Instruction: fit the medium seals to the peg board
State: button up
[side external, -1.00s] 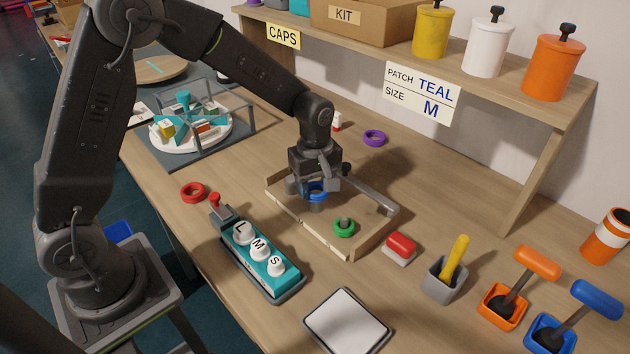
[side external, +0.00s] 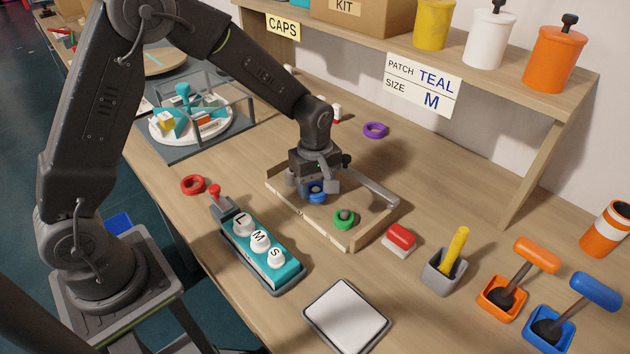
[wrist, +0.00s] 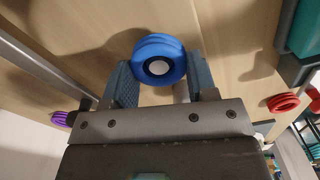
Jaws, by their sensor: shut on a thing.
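My gripper (side external: 317,190) is low over the wooden peg board tray (side external: 369,236), shut on a blue ring seal (side external: 317,197). In the wrist view the blue seal (wrist: 148,52) sits between the two fingers, with a pale round peg top showing inside its hole. The seal appears to be around that peg; how far down it is I cannot tell. A green seal (side external: 344,223) is around another peg near the tray's front corner. A red seal (side external: 193,184) lies on the table left of the tray. A purple seal (side external: 375,130) lies behind it.
A teal block with L, M, S knobs (side external: 262,250) and a red-tipped lever stands in front of the tray. A red-topped block (side external: 400,238) and a grey holder (side external: 443,272) are to the right. A metal bar (side external: 378,191) lies along the tray's back side.

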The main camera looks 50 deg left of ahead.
jog(key=shift+f, duration=0.9)
jog(key=o, duration=1)
notch_tip(320, 180, up, 14)
jog(key=shift+f, duration=0.1)
jog(key=s+r+m+t, duration=0.2)
jog(key=s+m, duration=0.3)
jog(key=s, duration=0.2)
jog(key=s+a+r+m+t, duration=0.1)
jog(key=s+r+m, duration=0.2)
jog(key=s+m, duration=0.2)
jog(key=s+r+m+t, duration=0.2)
jog(key=s+m, duration=0.3)
jog(key=s, duration=0.4)
jog(key=shift+s+a+r+t, duration=0.3)
jog(key=shift+s+r, duration=0.1)
jog(key=shift+r, duration=0.35)
